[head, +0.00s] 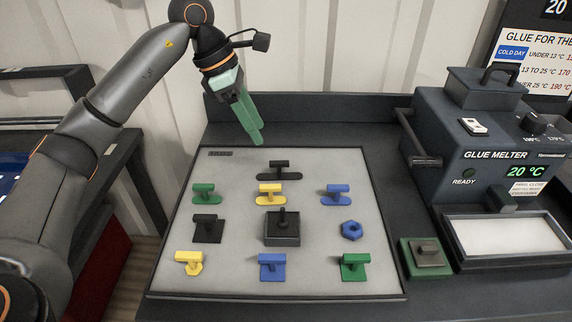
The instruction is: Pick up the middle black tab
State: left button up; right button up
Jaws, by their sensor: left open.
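Three black pieces are on the grey board (330,275). A black tab with a long rounded base (279,172) is at the top middle. A black tab with a square base (207,229) is at the left of the middle row. A black square block with an upright peg (282,229) is in the board's centre. My left gripper (255,138) has green fingers pointing down, open and empty, above and behind the top black tab, apart from it. My right gripper is not in view.
Green (204,194), yellow (270,194) and blue (337,195) tabs form a row below the top black tab. A blue nut (351,230) and several more tabs lie lower. The glue melter (480,140) stands at the right, with a green block (425,258) before it.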

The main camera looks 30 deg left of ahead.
pick_arm(q)
send_over(278, 162)
jog(key=s+a, duration=0.2)
jog(key=f, duration=0.4)
jog(key=shift+w+f, duration=0.25)
jog(key=shift+w+x, duration=0.2)
jog(key=shift+x, duration=2.95)
jog(key=shift+d+r, duration=0.1)
jog(key=shift+d, duration=0.05)
grip_shut()
